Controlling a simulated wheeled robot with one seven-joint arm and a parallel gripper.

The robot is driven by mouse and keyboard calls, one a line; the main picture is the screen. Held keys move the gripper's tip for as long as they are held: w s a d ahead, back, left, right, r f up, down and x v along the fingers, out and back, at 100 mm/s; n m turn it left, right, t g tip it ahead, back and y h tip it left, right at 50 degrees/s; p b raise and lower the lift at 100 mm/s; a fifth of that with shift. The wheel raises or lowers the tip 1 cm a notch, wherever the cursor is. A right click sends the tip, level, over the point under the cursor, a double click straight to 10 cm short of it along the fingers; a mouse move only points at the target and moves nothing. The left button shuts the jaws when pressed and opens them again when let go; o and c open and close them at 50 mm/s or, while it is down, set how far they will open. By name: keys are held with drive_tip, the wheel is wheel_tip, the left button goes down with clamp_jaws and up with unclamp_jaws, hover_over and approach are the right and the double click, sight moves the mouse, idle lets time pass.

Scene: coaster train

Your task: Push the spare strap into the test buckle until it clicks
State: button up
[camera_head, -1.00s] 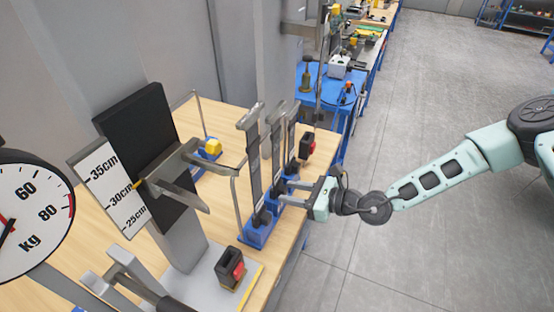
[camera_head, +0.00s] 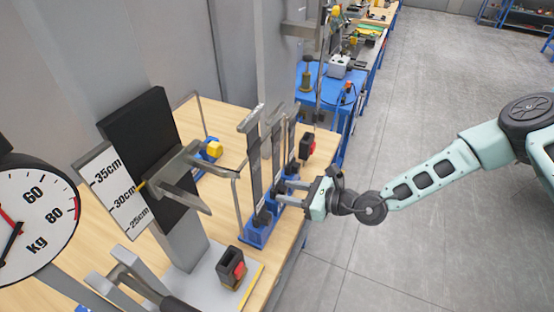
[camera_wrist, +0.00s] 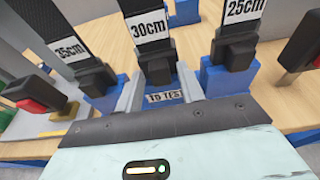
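Three dark straps with black lower ends stand upright in blue holders on the wooden bench. The wrist view shows their labels: the 35cm strap (camera_wrist: 70,45) at left, the 30cm strap (camera_wrist: 150,30) in the middle, the 25cm strap (camera_wrist: 240,20) at right. My gripper (camera_head: 279,190) is open, its fingers (camera_wrist: 160,88) either side of the 30cm strap's black lower end. Contact cannot be told. A black buckle with a red button (camera_head: 231,268) stands on the grey plate, and another red-button buckle (camera_head: 306,146) stands beyond the straps. Which one is the test buckle cannot be told.
A grey post with a black panel and cm scale (camera_head: 115,195) stands left of the straps, metal arms reaching toward them. A round kg dial (camera_head: 35,215) is at far left. A yellow knob (camera_head: 214,149) sits behind. Open floor (camera_head: 400,255) lies right of the bench.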

clamp_jaws()
drive_tip(key=shift+r, duration=0.1)
drive_tip(key=shift+r+p, duration=2.85)
drive_tip(key=shift+p, duration=0.15)
drive_tip(key=shift+d, duration=0.1)
drive_tip(key=shift+s+d+p, duration=0.35)
drive_tip(key=shift+d+p, duration=0.05)
drive_tip(key=shift+d, duration=0.5)
drive_tip(key=shift+s+d+p, duration=0.35)
drive_tip(key=shift+d, duration=0.6)
drive_tip(key=shift+s+d+p, duration=0.35)
drive_tip(key=shift+d+p, duration=0.05)
drive_tip(key=shift+d, duration=0.5)
